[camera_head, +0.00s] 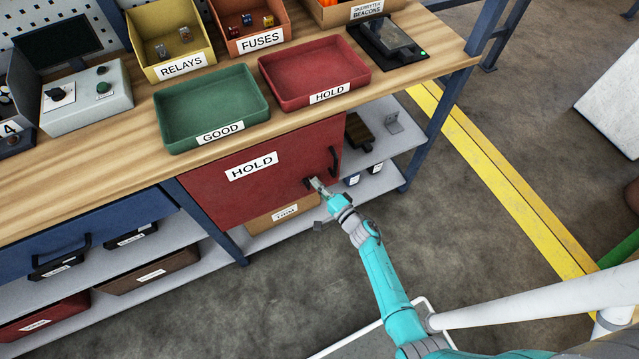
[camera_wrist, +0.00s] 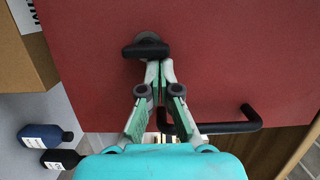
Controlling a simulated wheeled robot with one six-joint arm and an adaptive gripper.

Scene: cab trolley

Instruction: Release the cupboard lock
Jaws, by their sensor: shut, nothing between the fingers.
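The red cupboard door (camera_head: 215,182), labelled HOLD, is closed below the bench top. Its lock is a black turn knob (camera_wrist: 146,49) on a round grey base in the wrist view, its bar lying roughly across the picture. My gripper (camera_wrist: 158,66) is shut and empty, with its fingertips right at the knob's lower edge; I cannot tell whether they touch. In the head view my gripper (camera_head: 318,184) is at the door's lower right and largely hides the lock. The black door handle (camera_head: 335,160) is just above it, and shows at lower right in the wrist view (camera_wrist: 230,126).
A green GOOD tray (camera_head: 212,88) and a red HOLD tray (camera_head: 313,56) stand on the bench above. A cardboard box (camera_head: 284,211) sits on the shelf below the door. A blue bench leg (camera_head: 437,122) stands to the right, with open floor beyond.

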